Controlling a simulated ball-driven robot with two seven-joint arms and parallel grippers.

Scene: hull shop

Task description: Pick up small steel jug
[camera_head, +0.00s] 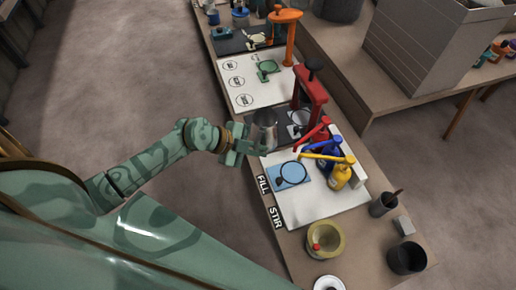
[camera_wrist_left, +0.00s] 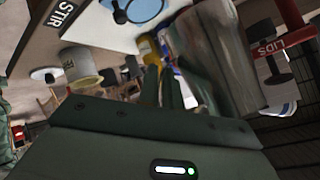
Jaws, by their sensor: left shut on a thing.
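The small steel jug (camera_head: 264,130) is a shiny metal vessel at the near edge of the bench, in the middle of the head view. My left gripper (camera_head: 246,145) is shut on it. In the left wrist view the jug (camera_wrist_left: 222,60) fills the upper right as a large grey metal surface, close against the fingers (camera_wrist_left: 178,92). The jug looks upright in the head view. I cannot tell whether its base is clear of the bench. My right gripper is not in view.
A red press (camera_head: 312,92) stands just behind the jug. Red, blue and yellow pump bottles (camera_head: 338,177) stand to its right on a white board. A yellowish mortar (camera_head: 325,239) and dark cups (camera_head: 406,256) are nearer. A white board (camera_head: 243,84) with circles lies beyond. Floor is clear at left.

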